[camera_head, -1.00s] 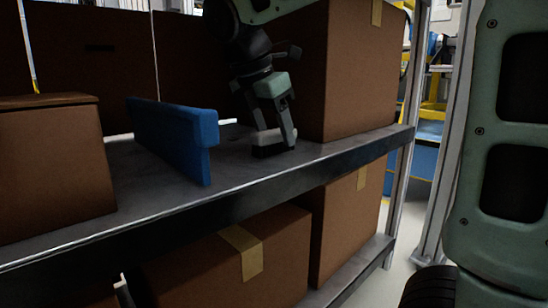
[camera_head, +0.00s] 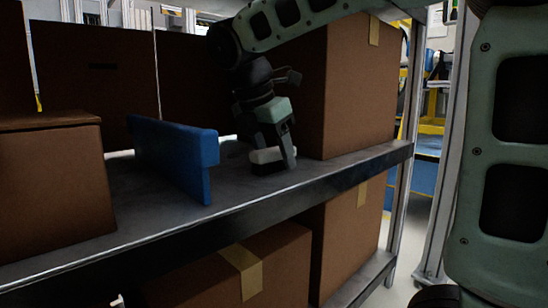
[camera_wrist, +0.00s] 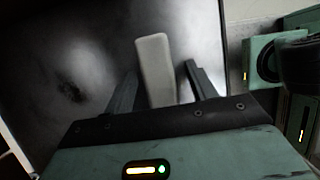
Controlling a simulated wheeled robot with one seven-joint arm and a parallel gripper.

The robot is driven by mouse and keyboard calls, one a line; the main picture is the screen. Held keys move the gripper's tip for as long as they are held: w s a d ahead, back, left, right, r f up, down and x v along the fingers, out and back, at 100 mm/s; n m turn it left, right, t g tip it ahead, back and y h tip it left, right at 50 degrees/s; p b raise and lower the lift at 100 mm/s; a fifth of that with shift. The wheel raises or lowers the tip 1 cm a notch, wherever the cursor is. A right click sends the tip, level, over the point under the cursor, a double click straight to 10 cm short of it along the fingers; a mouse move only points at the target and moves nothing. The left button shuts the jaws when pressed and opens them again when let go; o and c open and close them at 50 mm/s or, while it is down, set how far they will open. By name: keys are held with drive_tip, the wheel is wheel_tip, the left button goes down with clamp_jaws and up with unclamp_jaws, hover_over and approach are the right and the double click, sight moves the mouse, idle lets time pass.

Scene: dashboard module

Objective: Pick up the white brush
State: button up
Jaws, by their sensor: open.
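The white brush (camera_head: 267,155) lies on the grey metal shelf, white on top with a dark lower part. My gripper (camera_head: 272,150) is low over it, pointing down, with one finger in front of the brush. In the wrist view the brush (camera_wrist: 155,62) is a pale upright bar lying between the two fingers of my gripper (camera_wrist: 158,80). Gaps show on both sides of the brush, so the fingers are open around it. The lower end of the brush is hidden by the gripper body.
A blue T-shaped piece (camera_head: 175,155) stands on the shelf (camera_head: 130,232) left of the brush. A large brown box (camera_head: 352,90) stands close on the right. Another box (camera_head: 55,180) is at the left. Boxes also stand behind and on the level below (camera_head: 225,275).

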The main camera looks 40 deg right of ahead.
drive_tip(key=c, duration=1.1)
drive_tip(key=shift+r+b, duration=0.1)
drive_tip(key=shift+b, duration=0.4)
